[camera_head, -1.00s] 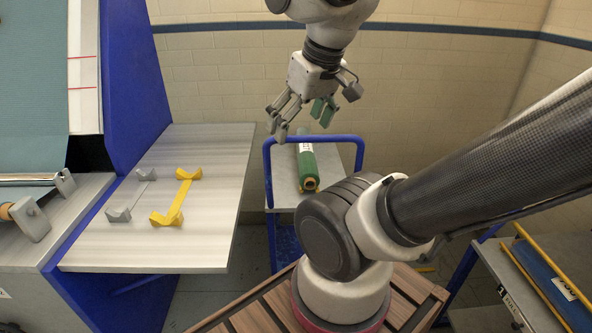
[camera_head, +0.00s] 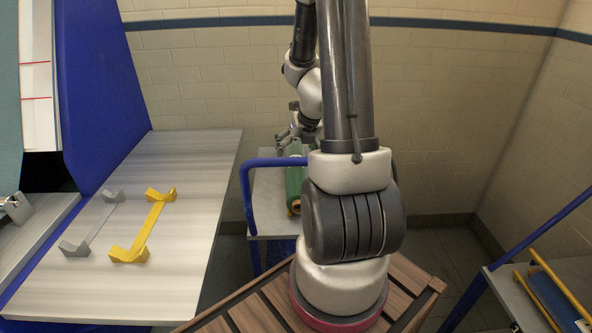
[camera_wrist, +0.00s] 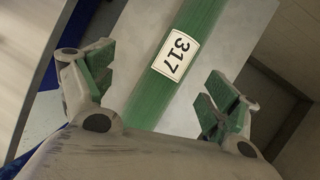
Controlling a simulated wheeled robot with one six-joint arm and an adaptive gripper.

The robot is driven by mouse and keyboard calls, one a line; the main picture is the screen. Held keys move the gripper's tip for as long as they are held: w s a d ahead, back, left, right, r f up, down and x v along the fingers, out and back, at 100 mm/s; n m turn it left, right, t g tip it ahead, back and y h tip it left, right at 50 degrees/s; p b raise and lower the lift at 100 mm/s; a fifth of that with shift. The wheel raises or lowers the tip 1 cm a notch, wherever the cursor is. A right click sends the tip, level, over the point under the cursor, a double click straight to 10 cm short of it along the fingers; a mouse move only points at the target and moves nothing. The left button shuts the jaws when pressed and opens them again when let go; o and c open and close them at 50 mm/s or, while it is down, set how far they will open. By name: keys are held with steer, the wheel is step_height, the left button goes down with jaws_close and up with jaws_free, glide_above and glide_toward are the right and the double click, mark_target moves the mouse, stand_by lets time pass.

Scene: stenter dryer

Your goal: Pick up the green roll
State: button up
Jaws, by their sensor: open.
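The green roll (camera_head: 294,183) lies on the grey top of a blue-railed cart (camera_head: 268,190), partly hidden behind my arm in the head view. My gripper (camera_wrist: 160,95) is open, with one green-padded finger on each side of the roll. The fingers look apart from the roll. In the head view my gripper (camera_head: 290,138) is above the far part of the roll and partly hidden.
A table (camera_head: 190,230) to the left bears a yellow holder (camera_head: 148,225) and a grey holder (camera_head: 92,228). A blue machine panel (camera_head: 105,80) stands behind it. Another cart (camera_head: 530,290) with a yellow-framed item is at the lower right. A brick wall closes the back.

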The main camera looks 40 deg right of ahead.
mark_target(296, 169)
steer(key=d+f+m, duration=0.1)
steer(key=f, duration=0.1)
steer(key=d+f+m, duration=0.1)
steer(key=f+m, duration=0.1)
steer(key=shift+d, duration=0.1)
steer(key=shift+x, duration=3.15)
steer(key=shift+s+f, duration=0.1)
steer(key=shift+s, duration=0.1)
steer(key=c, duration=1.6)
